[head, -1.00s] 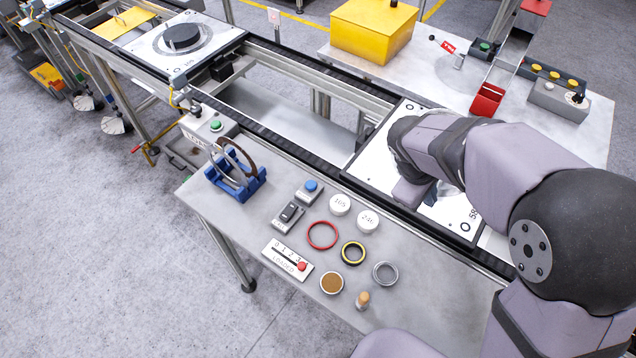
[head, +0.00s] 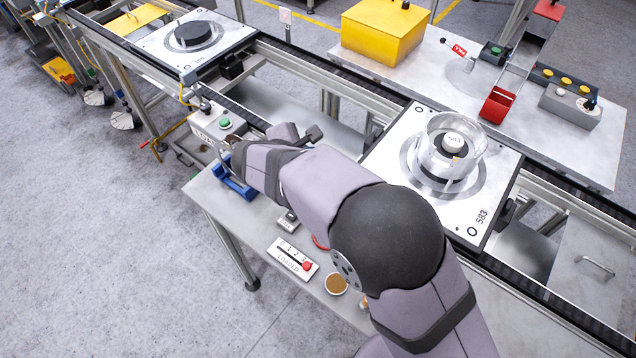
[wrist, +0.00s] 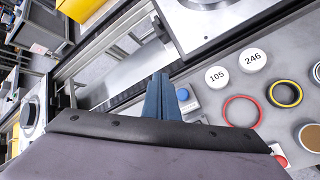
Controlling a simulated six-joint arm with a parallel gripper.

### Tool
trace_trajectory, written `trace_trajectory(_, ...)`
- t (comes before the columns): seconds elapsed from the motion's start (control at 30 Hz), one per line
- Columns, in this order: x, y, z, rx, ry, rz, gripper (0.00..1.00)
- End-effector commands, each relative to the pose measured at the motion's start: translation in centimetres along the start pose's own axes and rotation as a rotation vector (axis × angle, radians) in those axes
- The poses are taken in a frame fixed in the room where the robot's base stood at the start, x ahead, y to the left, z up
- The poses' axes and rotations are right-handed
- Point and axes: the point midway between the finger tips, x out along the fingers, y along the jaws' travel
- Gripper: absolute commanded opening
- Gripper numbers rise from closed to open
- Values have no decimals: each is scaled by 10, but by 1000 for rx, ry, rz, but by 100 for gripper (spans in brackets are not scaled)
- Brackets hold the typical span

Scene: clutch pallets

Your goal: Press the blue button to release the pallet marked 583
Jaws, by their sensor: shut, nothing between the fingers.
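The pallet marked 583 (head: 505,168) sits on the rails at the right in the head view, with a clear cylinder (head: 467,130) around a white-capped dark core on it. The blue button (wrist: 183,95) shows in the wrist view on a small grey box, just right of my fingertips in the picture. My arm hides it in the head view. My gripper (wrist: 158,92) is shut and empty, its fingers side by side above the bench. I cannot tell its height over the button or whether it touches anything.
A blue cradle (head: 232,188) and a box with a green button (head: 224,123) stand at the bench's left end. White discs 105 (wrist: 216,76) and 246 (wrist: 252,59), a red ring (wrist: 241,111) and a yellow-black ring (wrist: 285,94) lie nearby. Another pallet (head: 225,32) is farther along the rails.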

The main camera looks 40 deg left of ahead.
Motion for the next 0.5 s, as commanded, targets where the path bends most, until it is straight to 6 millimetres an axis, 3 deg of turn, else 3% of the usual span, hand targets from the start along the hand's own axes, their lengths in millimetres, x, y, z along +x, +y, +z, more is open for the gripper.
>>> trace_trajectory(0.5,4,-3,-3,1,0,-1,0)
